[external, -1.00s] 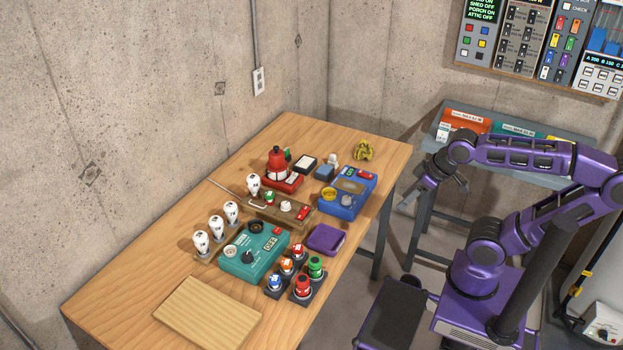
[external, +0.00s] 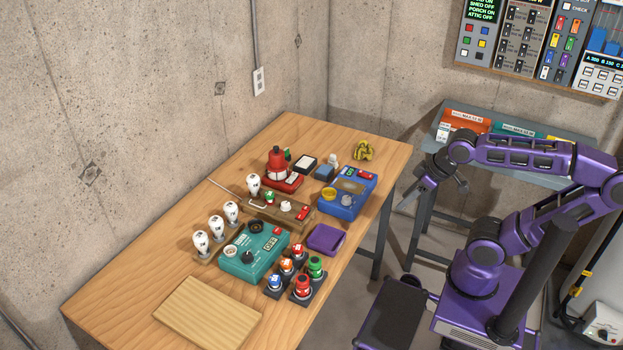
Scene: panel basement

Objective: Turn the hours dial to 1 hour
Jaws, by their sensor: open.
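A teal box (external: 235,265) stands on the wooden table with a black knob (external: 247,258), a pale round dial (external: 231,251), another dark round part and a small display that seems to read OFF. A blue box (external: 347,207) farther back has a yellow round part (external: 328,197) and a pale knob (external: 346,200). I cannot read the markings, so I cannot tell which of these is the hours dial, nor its setting. My gripper (external: 433,198) is open and empty, off the right side of the table, apart from all the boxes.
A red device (external: 282,175) stands at the back. A bare board (external: 206,312) lies at the front. A grey bench (external: 512,155) is behind my arm.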

